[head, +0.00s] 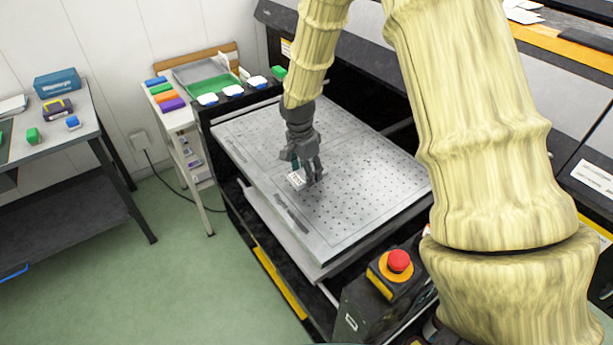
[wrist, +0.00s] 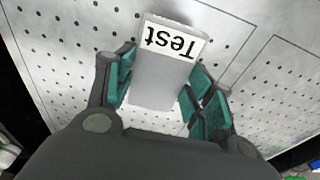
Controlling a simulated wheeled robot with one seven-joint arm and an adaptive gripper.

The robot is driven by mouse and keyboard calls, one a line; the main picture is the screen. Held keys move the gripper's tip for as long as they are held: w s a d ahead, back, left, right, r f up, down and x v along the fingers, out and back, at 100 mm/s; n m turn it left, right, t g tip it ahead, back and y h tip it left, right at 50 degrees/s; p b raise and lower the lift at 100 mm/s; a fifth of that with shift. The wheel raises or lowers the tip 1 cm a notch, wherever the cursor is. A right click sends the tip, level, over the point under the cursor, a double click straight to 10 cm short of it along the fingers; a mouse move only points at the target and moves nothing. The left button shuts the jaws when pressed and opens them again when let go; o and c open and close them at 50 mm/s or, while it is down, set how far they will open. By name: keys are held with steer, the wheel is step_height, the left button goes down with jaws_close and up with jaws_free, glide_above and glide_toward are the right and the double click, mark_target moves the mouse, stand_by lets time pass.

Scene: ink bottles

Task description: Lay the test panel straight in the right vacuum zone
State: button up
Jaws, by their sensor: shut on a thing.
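The test panel (wrist: 160,82) is a pale grey block with a white label reading "Test", upside down in the wrist view. My gripper (wrist: 163,92) is shut on it, with a teal-padded finger on each side. In the head view my gripper (head: 308,180) points down over the perforated vacuum table (head: 375,165), and the small white panel (head: 296,178) shows at its fingers. I cannot tell whether the panel touches the table or hangs just above it. Thin lines mark rectangular zones on the table; an outlined zone (wrist: 285,75) lies right of the panel in the wrist view.
A red emergency button (head: 398,261) stands near the table's front right corner. Ink bottles (head: 233,91) and a green tray (head: 209,88) stand behind the table's far left edge. A grey workbench (head: 60,125) is at the left. The table surface around my gripper is clear.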

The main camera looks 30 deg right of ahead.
mark_target(302, 176)
steer(key=shift+f+p, duration=0.75)
steer(key=shift+f, duration=1)
steer(key=shift+f, duration=0.15)
steer(key=o, duration=1)
steer(key=shift+s+a+r+b, duration=0.1)
steer(key=shift+a+r+b, duration=0.3)
steer(key=shift+r, duration=1.65)
steer(key=shift+a+r+b, duration=0.1)
steer(key=shift+r+b, duration=0.6)
steer(key=shift+r, duration=1.3)
steer(key=shift+s+a+r+b, duration=0.1)
steer(key=shift+a+r+b, duration=0.3)
steer(key=shift+r, duration=1.65)
